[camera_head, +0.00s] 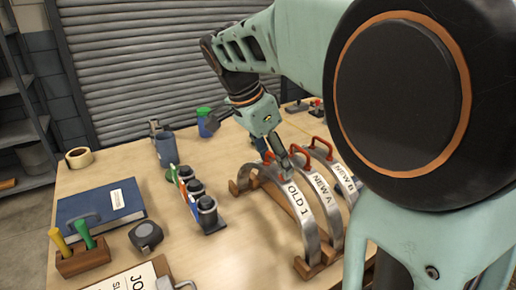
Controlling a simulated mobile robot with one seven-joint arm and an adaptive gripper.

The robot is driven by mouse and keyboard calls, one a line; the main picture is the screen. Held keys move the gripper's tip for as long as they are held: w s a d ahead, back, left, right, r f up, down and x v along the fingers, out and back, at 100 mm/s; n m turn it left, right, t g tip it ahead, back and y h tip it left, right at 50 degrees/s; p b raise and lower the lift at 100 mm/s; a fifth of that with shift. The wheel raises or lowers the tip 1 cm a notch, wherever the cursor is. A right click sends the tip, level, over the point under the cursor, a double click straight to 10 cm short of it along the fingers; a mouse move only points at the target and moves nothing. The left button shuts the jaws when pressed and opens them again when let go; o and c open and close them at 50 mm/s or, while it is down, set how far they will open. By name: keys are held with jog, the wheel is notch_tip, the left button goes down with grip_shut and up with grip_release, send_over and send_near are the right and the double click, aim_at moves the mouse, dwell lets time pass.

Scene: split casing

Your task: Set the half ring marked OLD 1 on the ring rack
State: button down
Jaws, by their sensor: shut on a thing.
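The half ring marked OLD 1 (296,205) is a grey metal arch with a white label. It stands upright at the left end of the wooden ring rack (307,270), left of the half rings NEW A (322,187) and NEW B (345,177). My gripper (279,152) is at the top of the OLD 1 arch, by its red handle, and is shut on it. The exact grip is small and partly hidden. Whether the arch's feet rest fully on the rack cannot be told.
Left of the rack stands a holder with dark round cups (207,212). A blue binder (100,212), tape measure (146,236), screwdriver block (84,260) and clipboard (140,277) lie further left. My arm hides the right side. Bare table shows at front centre.

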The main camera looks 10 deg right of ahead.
jog(key=c, duration=1)
grip_release()
jog(key=shift+r, duration=0.25)
jog(key=shift+o, duration=1.3)
jog(key=shift+s, duration=0.1)
jog(key=shift+f, duration=0.35)
jog(key=v, duration=1.2)
jog(key=shift+r, duration=0.2)
jog(key=shift+f, duration=0.1)
